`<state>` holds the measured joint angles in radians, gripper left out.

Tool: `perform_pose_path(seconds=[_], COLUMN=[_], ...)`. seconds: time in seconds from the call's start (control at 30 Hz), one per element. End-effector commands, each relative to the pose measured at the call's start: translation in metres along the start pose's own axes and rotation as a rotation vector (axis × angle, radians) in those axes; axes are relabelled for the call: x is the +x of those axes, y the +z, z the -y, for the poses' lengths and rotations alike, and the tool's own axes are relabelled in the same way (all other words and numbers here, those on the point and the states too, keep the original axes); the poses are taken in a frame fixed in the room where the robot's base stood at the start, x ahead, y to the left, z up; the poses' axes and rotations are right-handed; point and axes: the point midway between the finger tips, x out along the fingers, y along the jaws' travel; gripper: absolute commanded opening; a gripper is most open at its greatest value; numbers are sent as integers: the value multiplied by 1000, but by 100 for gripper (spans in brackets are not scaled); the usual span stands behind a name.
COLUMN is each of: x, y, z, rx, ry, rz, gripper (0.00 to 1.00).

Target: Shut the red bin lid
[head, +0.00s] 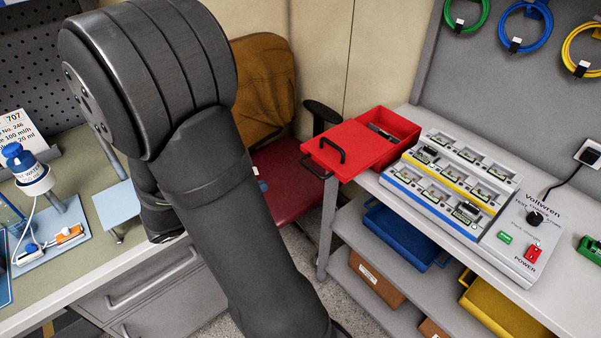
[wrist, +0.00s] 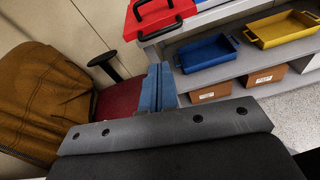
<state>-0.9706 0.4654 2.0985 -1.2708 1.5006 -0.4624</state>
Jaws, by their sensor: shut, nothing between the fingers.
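The red bin (head: 398,123) stands on the left end of the grey bench in the head view. Its red lid (head: 362,143), with a black handle on top, lies shifted to the lower left, over the bench's end. The back right part of the bin is uncovered, and dark items show inside. In the wrist view the lid (wrist: 184,7) and its handle are cut off by the top edge. My gripper (wrist: 158,72) has blue fingers that are shut together and empty, below and apart from the lid. In the head view my gripper is not visible.
A charging rack (head: 455,180) stands right of the bin. Blue (head: 405,235) and yellow (head: 500,310) trays lie on the shelf below. A chair (head: 285,165) with a brown jacket stands left of the bench. A left counter (head: 95,255) holds a bottle and small devices.

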Motion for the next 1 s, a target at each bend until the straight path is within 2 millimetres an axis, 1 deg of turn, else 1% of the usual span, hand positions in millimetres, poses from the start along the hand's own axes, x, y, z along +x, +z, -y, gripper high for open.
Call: perform_pose_path(seconds=[0.03, 0.1, 0.17, 0.27, 0.37, 1.0], x=[-4, -6, -5, 1, 13, 106], y=[-1, -2, -2, -2, -2, -2], z=[3, 6, 7, 7, 6, 2], rx=[-50, -95, -113, -117, -115, -112], ry=[24, 41, 47, 46, 43, 41], rz=[3, 7, 8, 8, 8, 8], gripper=[0, 0, 0, 0, 0, 0])
